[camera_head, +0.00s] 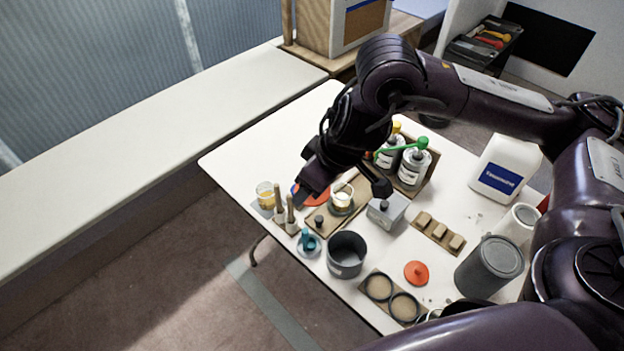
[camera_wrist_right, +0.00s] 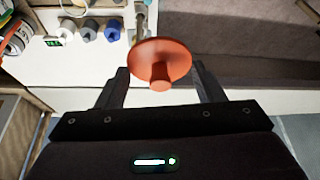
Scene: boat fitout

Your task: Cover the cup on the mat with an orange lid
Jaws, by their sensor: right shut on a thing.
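An orange lid (camera_head: 316,199) with a knob is in my right gripper (camera_head: 322,187). In the right wrist view the lid (camera_wrist_right: 160,60) sits between the two fingers (camera_wrist_right: 162,82), its knob toward the camera. A clear cup with yellow contents (camera_head: 265,196) stands at the table's left edge, left of the gripper. Another glass cup with pale contents (camera_head: 342,199) stands on a wooden board (camera_head: 322,224), just right of the held lid. I cannot tell which surface is the mat. A second orange lid (camera_head: 416,272) lies on the table. My left gripper is out of view.
Two wooden-handled tools (camera_head: 285,212), a teal-knobbed item (camera_head: 308,242) and a dark pot (camera_head: 346,254) stand near the front edge. A grey box (camera_head: 387,211), labelled bottles (camera_head: 411,168), a white jug (camera_head: 503,168) and a grey canister (camera_head: 489,266) crowd the right side.

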